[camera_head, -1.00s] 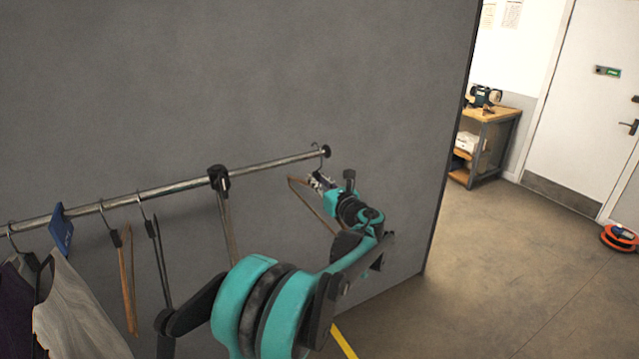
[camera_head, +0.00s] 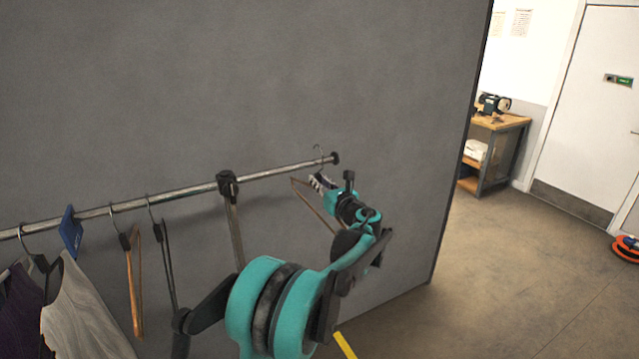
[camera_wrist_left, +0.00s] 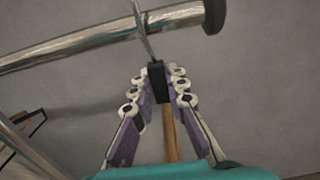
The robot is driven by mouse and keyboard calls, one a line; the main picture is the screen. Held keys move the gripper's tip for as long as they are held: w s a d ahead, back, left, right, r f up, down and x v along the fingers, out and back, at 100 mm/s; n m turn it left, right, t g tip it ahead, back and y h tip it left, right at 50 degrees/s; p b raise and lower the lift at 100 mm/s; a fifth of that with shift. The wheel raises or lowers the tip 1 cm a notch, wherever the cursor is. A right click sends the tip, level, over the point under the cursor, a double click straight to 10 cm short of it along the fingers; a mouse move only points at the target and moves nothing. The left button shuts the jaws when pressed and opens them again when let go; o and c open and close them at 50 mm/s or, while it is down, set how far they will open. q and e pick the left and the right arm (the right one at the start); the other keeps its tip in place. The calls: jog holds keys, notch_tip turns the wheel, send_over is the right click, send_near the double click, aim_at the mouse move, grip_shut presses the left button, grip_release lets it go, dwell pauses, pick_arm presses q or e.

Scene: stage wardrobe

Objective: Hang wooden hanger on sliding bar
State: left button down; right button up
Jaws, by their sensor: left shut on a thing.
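The wooden hanger (camera_head: 311,203) is at the right end of the metal bar (camera_head: 283,169). My left gripper (camera_head: 318,182) is shut on the hanger near its neck. In the left wrist view, the fingers of my left gripper (camera_wrist_left: 158,92) close around the black neck block of the hanger (camera_wrist_left: 157,74). Its hook rises past the bar (camera_wrist_left: 92,43) close to the black end cap (camera_wrist_left: 213,15). Whether the hook rests on the bar I cannot tell. My right gripper is not in view.
Other hangers (camera_head: 134,270), a blue divider tag (camera_head: 71,232) and grey and purple garments (camera_head: 82,318) hang on the left of the bar. A black bracket (camera_head: 228,184) holds the bar mid-length. A grey wall panel (camera_head: 250,80) stands close behind.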

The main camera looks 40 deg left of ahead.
pick_arm(q)
jog(key=shift+f, duration=0.15)
jog(key=shift+f+b, duration=1.35)
jog(key=shift+f, duration=0.3)
jog(key=c, duration=1.4)
grip_release()
jog(key=shift+c, duration=0.2)
